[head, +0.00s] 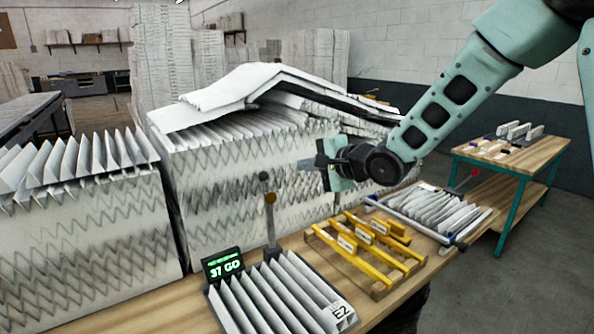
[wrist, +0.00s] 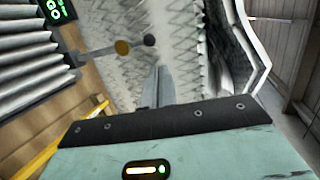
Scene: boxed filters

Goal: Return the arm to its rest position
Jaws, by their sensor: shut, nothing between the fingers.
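My teal arm reaches in from the upper right in the head view. My gripper (head: 308,163) is held above the bench, its fingers pointing left toward the stacked pleated filters (head: 245,190). The fingers are shut with nothing between them. In the wrist view the closed fingertips (wrist: 158,85) show in the middle, in front of the pleated stack (wrist: 180,40). The gripper appears apart from the stack, though the exact gap is hard to tell.
On the wooden bench (head: 292,243) stand a pleated filter marked E2 (head: 275,300), a green-lit display (head: 223,266), a post with knobs (head: 270,215), a yellow rack (head: 365,250) and a tray of white filters (head: 430,207). A side table (head: 540,150) stands right. Clear floor lies between.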

